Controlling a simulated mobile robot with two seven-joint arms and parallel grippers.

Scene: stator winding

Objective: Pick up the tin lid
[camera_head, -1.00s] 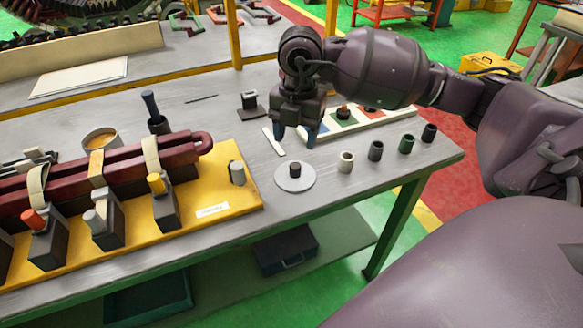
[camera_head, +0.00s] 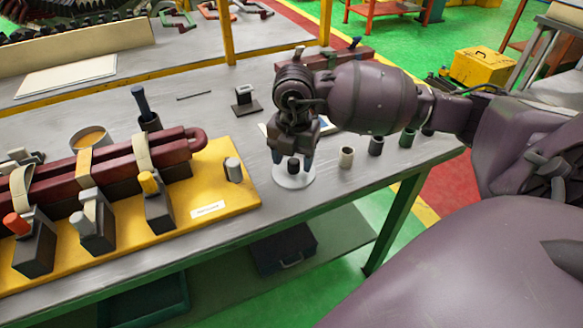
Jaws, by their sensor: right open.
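The tin lid (camera_head: 294,181) is a pale round disc with a dark knob in its middle. It lies flat on the grey workbench near the front edge. My right gripper (camera_head: 293,161) points down directly over the lid, open, with its fingertips on either side of the knob. I cannot tell whether the fingers touch the knob. The gripper hides the far part of the lid. My left gripper is not in view.
Small cups, one pale (camera_head: 346,157) and one dark grey (camera_head: 376,145), stand right of the lid. A yellow board (camera_head: 235,196) with clamped dark red bars lies to the left. A small dark stand (camera_head: 246,102) is behind. The bench (camera_head: 330,188) ends close in front.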

